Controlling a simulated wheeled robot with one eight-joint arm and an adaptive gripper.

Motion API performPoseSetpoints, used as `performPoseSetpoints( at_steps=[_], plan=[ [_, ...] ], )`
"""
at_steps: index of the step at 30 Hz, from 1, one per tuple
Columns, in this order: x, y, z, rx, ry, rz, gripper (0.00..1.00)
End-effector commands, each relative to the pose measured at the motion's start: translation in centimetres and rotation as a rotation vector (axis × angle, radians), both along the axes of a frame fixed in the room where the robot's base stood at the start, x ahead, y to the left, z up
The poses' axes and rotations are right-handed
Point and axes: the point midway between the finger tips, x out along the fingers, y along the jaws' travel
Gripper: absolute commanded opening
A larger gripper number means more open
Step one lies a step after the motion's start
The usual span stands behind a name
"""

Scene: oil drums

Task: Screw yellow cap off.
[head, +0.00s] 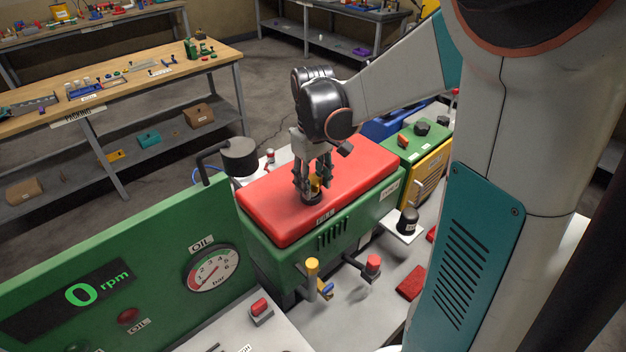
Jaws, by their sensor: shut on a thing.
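The yellow cap (315,184) sits at the filler opening on top of the red cover of the green engine housing. My gripper (314,188) points down from above and is shut on the cap, with its fingers on either side. The fingers hide much of the cap. A dark ring (312,197) shows around its base. I cannot tell whether the cap is still seated or slightly raised.
The red cover (275,195) is flat and clear around the gripper. A green panel (120,270) with a gauge stands front left. A yellow-topped post (312,264) and a red knob (373,262) stand in front. A workbench (110,85) is at back left.

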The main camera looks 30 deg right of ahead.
Motion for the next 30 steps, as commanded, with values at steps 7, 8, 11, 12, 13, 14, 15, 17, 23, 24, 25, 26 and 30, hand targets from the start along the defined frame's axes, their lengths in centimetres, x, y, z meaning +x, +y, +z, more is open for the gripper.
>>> performPoseSetpoints(
  at_steps=[7,8,11,12,13,14,15,17,23,24,25,26,30],
  plan=[
    [0.0,0.0,0.7,0.0,0.0,0.0,0.03],
    [0.0,0.0,0.8,0.0,0.0,0.0,0.03],
    [0.0,0.0,1.4,0.0,0.0,0.0,0.03],
    [0.0,0.0,1.6,0.0,0.0,0.0,0.03],
    [0.0,0.0,1.8,0.0,0.0,0.0,0.03],
    [0.0,0.0,2.0,0.0,0.0,0.0,0.03],
    [0.0,0.0,2.2,0.0,0.0,0.0,0.03],
    [0.0,0.0,2.5,0.0,0.0,0.0,0.03],
    [0.0,0.0,3.6,0.0,0.0,0.0,0.03],
    [0.0,0.0,3.8,0.0,0.0,0.0,0.03],
    [0.0,0.0,3.9,0.0,0.0,0.0,0.03],
    [0.0,0.0,4.0,0.0,0.0,0.0,0.03],
    [0.0,0.0,4.0,0.0,0.0,0.0,0.03]
  ],
)
